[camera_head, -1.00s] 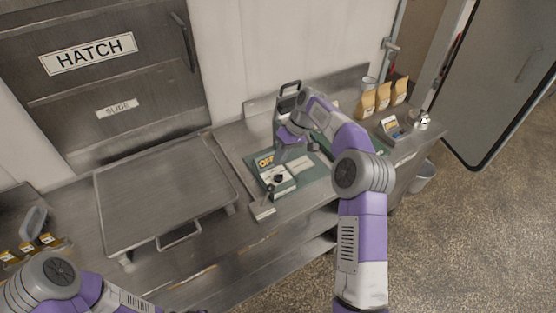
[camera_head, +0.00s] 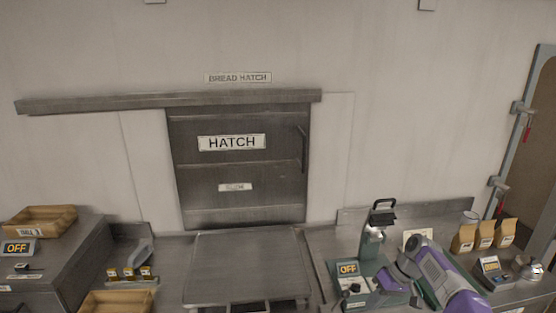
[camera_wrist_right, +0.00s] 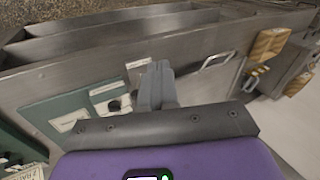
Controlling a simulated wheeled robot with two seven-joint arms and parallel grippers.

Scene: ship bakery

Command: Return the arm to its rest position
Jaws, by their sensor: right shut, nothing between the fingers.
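My right arm comes in at the lower right of the head view, purple and grey, bent over the bench. My right gripper (camera_head: 388,284) is at its far end, in front of the green machine (camera_head: 352,300) with the OFF display. Its fingertips are hard to make out there. In the right wrist view the grey fingers of my right gripper (camera_wrist_right: 157,72) are together with nothing between them. They stand apart from the bench, and the green machine (camera_wrist_right: 75,112) is beyond them at the left. My left arm and gripper are out of view.
A closed metal hatch (camera_head: 237,162) is in the back wall. A bare metal table (camera_head: 245,262) stands below it. Paper bags (camera_head: 485,235), a small display unit (camera_head: 493,273) and a lamp-like stand (camera_head: 376,230) are at the right. Wooden trays (camera_head: 40,221) are at the left.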

